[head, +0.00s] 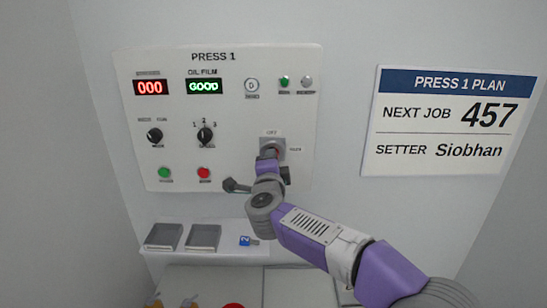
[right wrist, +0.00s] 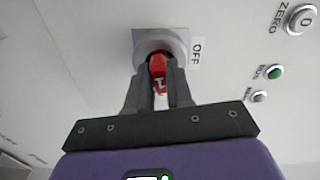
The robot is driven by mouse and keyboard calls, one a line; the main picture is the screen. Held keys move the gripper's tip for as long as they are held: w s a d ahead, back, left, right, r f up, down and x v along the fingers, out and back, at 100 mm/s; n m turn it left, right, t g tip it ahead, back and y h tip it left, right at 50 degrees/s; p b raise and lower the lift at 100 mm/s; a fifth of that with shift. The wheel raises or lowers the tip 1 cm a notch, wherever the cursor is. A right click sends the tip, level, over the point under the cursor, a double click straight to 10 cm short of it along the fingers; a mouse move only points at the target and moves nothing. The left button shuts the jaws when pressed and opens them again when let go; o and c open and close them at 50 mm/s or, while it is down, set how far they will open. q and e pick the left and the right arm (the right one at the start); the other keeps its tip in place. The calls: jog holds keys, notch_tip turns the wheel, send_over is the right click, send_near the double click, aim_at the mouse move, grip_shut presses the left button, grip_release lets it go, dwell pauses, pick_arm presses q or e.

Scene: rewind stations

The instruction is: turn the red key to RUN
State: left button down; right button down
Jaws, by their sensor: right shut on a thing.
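The red key (right wrist: 158,72) sits in a round grey key switch (right wrist: 146,42) on the press panel, and a white mark shows on its head. In the head view the key switch (head: 278,143) is at the panel's lower right, with OFF above it and a small label, too blurred to read, to its right. My right gripper (right wrist: 158,85) is shut on the red key, one dark finger on each side. In the head view my right gripper (head: 271,158) hides most of the key. I cannot tell the key's exact angle. My left gripper is not in view.
The PRESS 1 panel (head: 228,110) carries knobs, buttons and displays reading 000 and GOOD. Below it, a white shelf (head: 230,250) holds two grey trays (head: 163,237) (head: 204,238) and a blue tag (head: 245,240) marked 2. A plan sign (head: 445,120) hangs to the right.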

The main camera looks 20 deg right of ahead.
jog(key=m+b, duration=0.2)
jog(key=m, duration=0.1)
jog(key=shift+a+m, duration=0.1)
jog(key=shift+m, duration=0.3)
jog(key=c, duration=0.9)
grip_release()
jog(key=shift+c, duration=0.2)
